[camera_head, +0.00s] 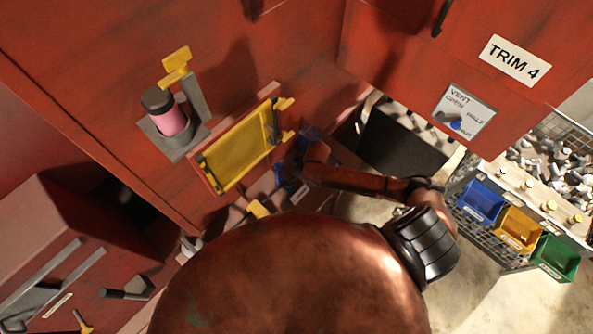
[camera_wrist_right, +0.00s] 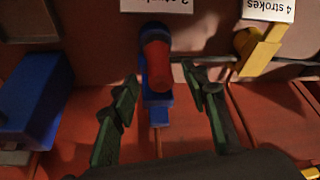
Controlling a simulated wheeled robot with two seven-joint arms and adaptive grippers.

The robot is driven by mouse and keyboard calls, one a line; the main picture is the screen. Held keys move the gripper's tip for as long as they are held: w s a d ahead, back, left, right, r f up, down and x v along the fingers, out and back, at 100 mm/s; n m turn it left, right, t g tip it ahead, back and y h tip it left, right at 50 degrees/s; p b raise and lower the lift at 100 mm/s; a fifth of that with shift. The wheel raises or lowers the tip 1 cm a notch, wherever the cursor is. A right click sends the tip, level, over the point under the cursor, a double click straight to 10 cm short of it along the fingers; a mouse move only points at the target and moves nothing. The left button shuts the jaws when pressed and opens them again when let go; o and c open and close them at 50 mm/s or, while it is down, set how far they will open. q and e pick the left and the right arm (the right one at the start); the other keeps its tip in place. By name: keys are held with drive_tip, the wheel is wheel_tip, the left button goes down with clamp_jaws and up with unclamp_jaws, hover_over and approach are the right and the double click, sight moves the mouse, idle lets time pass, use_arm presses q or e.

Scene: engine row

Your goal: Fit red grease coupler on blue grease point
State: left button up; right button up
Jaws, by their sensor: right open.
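The red grease coupler (camera_wrist_right: 157,66) shows in the right wrist view as a short red cylinder, tilted toward the camera. It overlaps a blue fitting, the blue grease point (camera_wrist_right: 155,108), with blue above and below it. I cannot tell whether the two are joined or one is only in front. My right gripper (camera_wrist_right: 161,86) is open, with one dark finger on each side of the red coupler, apart from it. In the head view, this gripper is small and dark at the end of my arm, beside the yellow-framed panel. My left gripper is not in view.
In the wrist view, a yellow fitting (camera_wrist_right: 256,50) stands right under a "4 strokes" label (camera_wrist_right: 268,9), and a blue block (camera_wrist_right: 38,100) stands left. The head view shows a yellow-framed panel (camera_head: 240,150), a pink jar (camera_head: 168,120), and blue, yellow and green bins (camera_head: 480,202) at right.

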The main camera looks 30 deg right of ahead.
drive_tip(key=v, duration=0.8)
drive_tip(key=shift+r, duration=0.35)
drive_tip(key=shift+s, duration=0.1)
